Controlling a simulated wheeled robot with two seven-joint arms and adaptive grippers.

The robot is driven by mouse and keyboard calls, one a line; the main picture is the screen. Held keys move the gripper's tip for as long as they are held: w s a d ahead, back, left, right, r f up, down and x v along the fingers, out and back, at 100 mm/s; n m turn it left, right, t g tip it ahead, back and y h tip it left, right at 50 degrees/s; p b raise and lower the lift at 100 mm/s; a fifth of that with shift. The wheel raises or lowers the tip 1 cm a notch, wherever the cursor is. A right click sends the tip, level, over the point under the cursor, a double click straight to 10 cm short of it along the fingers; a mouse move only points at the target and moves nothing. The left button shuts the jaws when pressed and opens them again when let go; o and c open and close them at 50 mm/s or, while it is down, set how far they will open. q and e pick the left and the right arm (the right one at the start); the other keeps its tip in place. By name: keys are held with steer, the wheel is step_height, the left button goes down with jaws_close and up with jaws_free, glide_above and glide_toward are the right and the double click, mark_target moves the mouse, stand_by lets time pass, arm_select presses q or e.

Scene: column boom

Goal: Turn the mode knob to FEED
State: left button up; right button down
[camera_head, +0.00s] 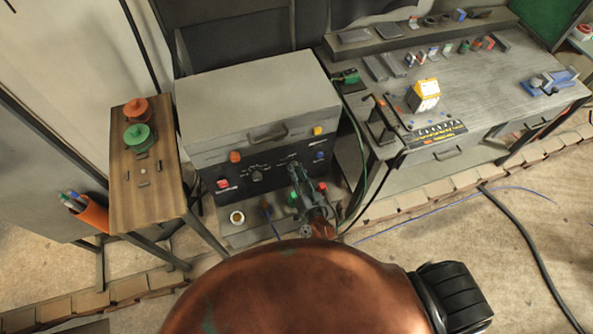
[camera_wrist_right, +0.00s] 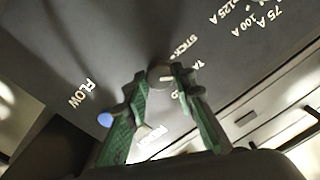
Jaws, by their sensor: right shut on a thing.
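The mode knob (camera_wrist_right: 158,75) is a small dark grey round knob on the dark panel (camera_wrist_right: 110,35) in the right wrist view. Printed labels beside it read STICK and a word starting TA; a finger partly covers the lettering below, and I cannot read FEED. My right gripper (camera_wrist_right: 161,88) has its green fingers on both sides of the knob, shut on it. A pale pointer mark near the knob is partly hidden, so its setting is unclear. In the head view, my right gripper (camera_head: 297,172) reaches the machine's front panel (camera_head: 270,155) and covers the knob. My left gripper is out of view.
The panel also has a red-orange knob (camera_head: 235,156), another dial (camera_head: 257,175), a red switch (camera_head: 223,184), and green (camera_head: 292,198) and red (camera_head: 322,187) connectors below. A wooden side table (camera_head: 165,195) stands left; a cluttered workbench (camera_head: 470,75) stands right. Cables lie on the floor.

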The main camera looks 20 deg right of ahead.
steer(key=m, duration=0.5)
steer(key=shift+m, duration=0.4)
steer(key=m, duration=0.4)
steer(key=shift+m, duration=0.4)
steer(key=c, duration=1.6)
jaws_free()
steer(key=shift+s+f, duration=0.1)
steer(key=s, duration=1.1)
steer(key=shift+s+d+f, duration=0.15)
steer(key=shift+s+d, duration=0.05)
steer(key=shift+s, duration=0.2)
